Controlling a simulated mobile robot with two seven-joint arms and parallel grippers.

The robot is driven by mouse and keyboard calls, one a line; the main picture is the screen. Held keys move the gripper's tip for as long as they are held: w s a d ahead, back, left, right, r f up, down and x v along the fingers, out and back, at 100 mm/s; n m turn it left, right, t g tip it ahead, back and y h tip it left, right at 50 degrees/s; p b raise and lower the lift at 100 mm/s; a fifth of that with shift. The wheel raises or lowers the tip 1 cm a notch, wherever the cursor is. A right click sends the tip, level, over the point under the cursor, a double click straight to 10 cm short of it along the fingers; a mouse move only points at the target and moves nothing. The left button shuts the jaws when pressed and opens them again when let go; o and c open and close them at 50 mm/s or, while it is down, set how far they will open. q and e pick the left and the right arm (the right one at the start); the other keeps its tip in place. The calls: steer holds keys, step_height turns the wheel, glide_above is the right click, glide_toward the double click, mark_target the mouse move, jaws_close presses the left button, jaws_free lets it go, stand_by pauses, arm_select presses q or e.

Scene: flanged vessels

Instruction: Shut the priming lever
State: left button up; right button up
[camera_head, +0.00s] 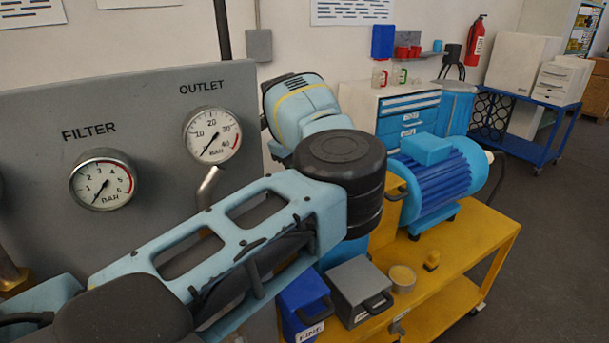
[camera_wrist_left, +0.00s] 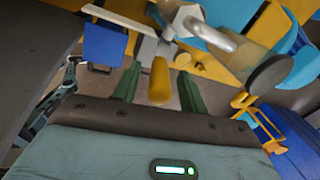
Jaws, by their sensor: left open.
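The priming lever appears in the left wrist view as a rounded yellow grip (camera_wrist_left: 159,82) on a short grey stem. My left gripper (camera_wrist_left: 159,70) has two green fingers, open, one on each side of the yellow grip, with a visible gap on both sides. The fingers do not look closed on it. In the head view my left arm crosses the lower left and middle. My left fingers and the lever are not visible there. My right gripper is in neither view.
A grey panel (camera_head: 45,150) carries the filter gauge (camera_head: 103,180) and outlet gauge (camera_head: 212,135). The yellow cart (camera_head: 480,235) holds a blue motor (camera_head: 440,180), a grey box (camera_head: 358,285) and a blue bin (camera_head: 300,300). A bent metal pipe (camera_wrist_left: 212,36) is close to the gripper.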

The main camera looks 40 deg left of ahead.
arm_select(q)
steer(key=v, duration=0.6)
steer(key=shift+r, duration=0.25)
steer(key=shift+s, duration=0.15)
